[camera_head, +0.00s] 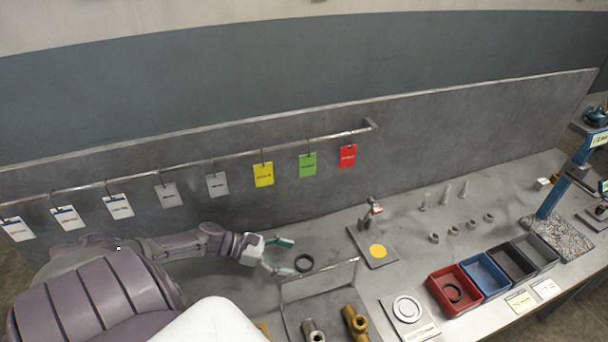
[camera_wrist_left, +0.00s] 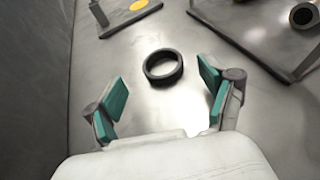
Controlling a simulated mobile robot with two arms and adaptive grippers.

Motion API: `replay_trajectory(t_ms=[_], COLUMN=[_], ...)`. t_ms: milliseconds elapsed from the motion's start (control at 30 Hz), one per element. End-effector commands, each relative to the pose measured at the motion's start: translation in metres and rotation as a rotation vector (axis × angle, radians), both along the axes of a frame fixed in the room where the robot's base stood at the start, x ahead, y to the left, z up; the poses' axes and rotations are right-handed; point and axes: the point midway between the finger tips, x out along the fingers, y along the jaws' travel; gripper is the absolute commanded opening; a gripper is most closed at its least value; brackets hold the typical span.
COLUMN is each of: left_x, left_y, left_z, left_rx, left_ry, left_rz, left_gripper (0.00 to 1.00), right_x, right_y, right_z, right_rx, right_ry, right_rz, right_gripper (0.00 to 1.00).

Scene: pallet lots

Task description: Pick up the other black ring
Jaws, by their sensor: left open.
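A black ring (camera_head: 304,263) lies flat on the grey bench, left of a stand with a wire frame. It also shows in the left wrist view (camera_wrist_left: 163,67), just beyond my fingertips and roughly between them. My left gripper (camera_head: 283,256) is open and empty, with its teal pads (camera_wrist_left: 164,90) spread on either side of the ring's line; the ring is not between the pads. Another black ring (camera_head: 453,292) lies in the red bin (camera_head: 433,287) at the right. My right gripper is not in view.
The framed stand (camera_head: 288,293) with metal and brass fittings (camera_head: 355,322) is close right of the ring. A plate with a yellow disc (camera_head: 360,238) lies behind. Blue, black and grey bins stand beside the red one. A tall grey panel (camera_head: 420,130) with hanging tags runs along the back.

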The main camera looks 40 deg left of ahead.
Motion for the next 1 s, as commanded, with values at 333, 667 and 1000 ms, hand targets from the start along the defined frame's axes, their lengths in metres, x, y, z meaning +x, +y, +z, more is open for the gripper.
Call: replay_trajectory(t_ms=[333, 667, 1000], left_x=[0.025, 0.024, 0.024], left_y=[-0.027, -0.027, -0.027], left_z=[-0.014, -0.015, -0.015], left_rx=[0.000, 0.000, 0.000], left_ry=[0.000, 0.000, 0.000], left_rz=[0.000, 0.000, 0.000], left_gripper=[0.83, 0.59, 0.28], right_x=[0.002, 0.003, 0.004], right_y=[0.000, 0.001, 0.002], right_z=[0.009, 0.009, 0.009], right_rx=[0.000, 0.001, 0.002], right_ry=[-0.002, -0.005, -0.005], right_rz=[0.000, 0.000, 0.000], right_gripper=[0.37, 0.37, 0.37])
